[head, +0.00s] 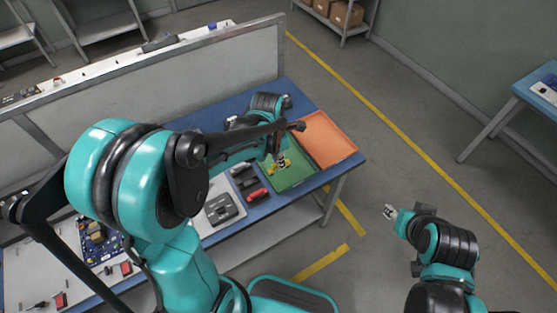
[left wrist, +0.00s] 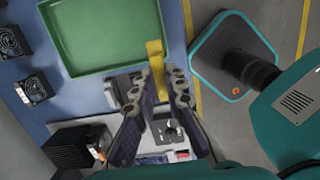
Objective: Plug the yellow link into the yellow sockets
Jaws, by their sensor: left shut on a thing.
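The yellow link (left wrist: 155,62) is a flat yellow strip in the left wrist view. My left gripper (left wrist: 158,88) is shut on it and holds it beside the rim of the green tray (left wrist: 88,72). In the head view, some yellow of the link (head: 272,167) shows at my left gripper (head: 281,161), in front of the green tray (head: 300,180). I cannot make out the yellow sockets in either view. My right gripper (head: 390,212) is over the floor, clear of the table, too small to judge its jaws.
An orange tray (head: 328,138) lies beyond the green one on the blue table (head: 262,211). A grey device (head: 221,208) and a dark holder with a red part (head: 257,195) are nearer. A blue circuit board (head: 95,240) lies at the left. A grey partition (head: 235,65) stands behind.

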